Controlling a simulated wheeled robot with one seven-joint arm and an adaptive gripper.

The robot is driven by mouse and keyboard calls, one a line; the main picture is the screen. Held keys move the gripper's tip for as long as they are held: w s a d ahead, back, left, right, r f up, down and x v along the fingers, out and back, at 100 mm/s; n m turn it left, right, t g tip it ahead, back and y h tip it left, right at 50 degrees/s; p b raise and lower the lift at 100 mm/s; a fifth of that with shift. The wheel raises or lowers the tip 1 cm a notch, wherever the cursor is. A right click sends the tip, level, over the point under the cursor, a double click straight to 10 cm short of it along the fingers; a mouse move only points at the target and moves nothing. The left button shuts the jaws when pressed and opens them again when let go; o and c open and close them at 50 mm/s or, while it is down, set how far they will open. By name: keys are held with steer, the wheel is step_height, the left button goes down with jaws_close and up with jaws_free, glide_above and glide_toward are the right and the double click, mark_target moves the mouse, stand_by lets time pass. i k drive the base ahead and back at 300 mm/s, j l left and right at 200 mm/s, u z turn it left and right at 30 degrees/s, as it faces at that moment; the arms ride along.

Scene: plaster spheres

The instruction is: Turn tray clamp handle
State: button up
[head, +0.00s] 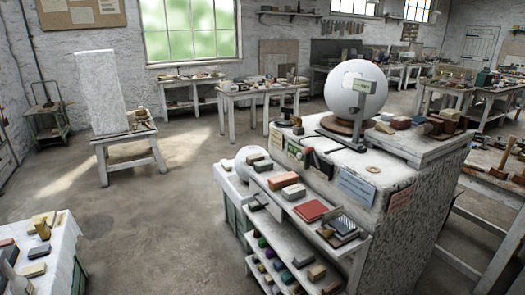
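A large white plaster sphere (356,90) rests on a round brown base (345,126) on top of a speckled stone block. A grey metal fixture (362,88) with a small plate stands in front of the sphere, and its dark foot bar (322,136) lies on the block top. I cannot tell whether this fixture is the tray clamp, and I cannot make out a handle for certain. A board or tray (428,143) with several small blocks sits at the right of the top. My gripper is not in view.
Below the block top, shelves (300,206) hold bars, a red pad (311,210) and coloured pieces. A smaller white sphere (249,155) sits at their left. A white-covered table (62,240) stands at the lower left. Open concrete floor (160,225) lies between.

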mark_target(422, 129)
steer(key=k+j, duration=0.1)
steer(key=j, duration=0.6)
steer(key=i+j, duration=0.1)
steer(key=i, duration=0.5)
steer(key=i+j, duration=0.1)
steer(key=i, duration=0.5)
